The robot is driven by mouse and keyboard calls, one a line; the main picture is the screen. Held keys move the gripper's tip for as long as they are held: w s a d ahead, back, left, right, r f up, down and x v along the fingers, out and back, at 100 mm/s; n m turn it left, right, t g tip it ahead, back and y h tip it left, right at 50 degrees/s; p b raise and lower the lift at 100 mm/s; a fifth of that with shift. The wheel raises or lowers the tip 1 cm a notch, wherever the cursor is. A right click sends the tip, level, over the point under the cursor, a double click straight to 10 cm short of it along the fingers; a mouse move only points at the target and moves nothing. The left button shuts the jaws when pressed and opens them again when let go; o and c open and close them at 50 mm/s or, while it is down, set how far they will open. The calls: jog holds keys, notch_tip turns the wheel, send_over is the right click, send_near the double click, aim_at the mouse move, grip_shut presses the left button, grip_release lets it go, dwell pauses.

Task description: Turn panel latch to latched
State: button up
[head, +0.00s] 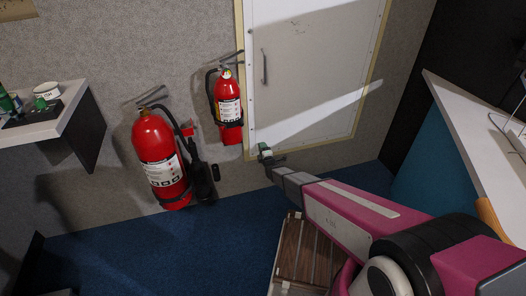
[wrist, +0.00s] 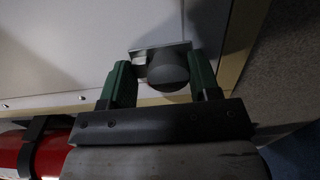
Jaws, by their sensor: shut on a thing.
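The panel latch is a grey rounded knob (wrist: 168,72) with a flat metal plate behind it, near the panel's edge in the wrist view. My gripper (wrist: 164,76) has its green fingers on either side of the knob and is shut on it. In the head view my gripper (head: 265,150) reaches the lower left corner of the white panel (head: 310,70); the latch is too small and covered to make out there. The panel lies flat in its tan frame, with a grey bar handle (head: 264,66) at its upper left.
A small red fire extinguisher (head: 229,108) hangs just left of the panel, close to my gripper. A larger extinguisher (head: 158,155) hangs further left. A shelf (head: 62,112) is at the left, a white-topped counter (head: 470,120) at the right, and a slatted wooden crate (head: 300,250) below my arm.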

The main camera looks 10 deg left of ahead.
jog(key=o, duration=0.9)
jog(key=v, duration=1.1)
jog(key=shift+w, duration=0.1)
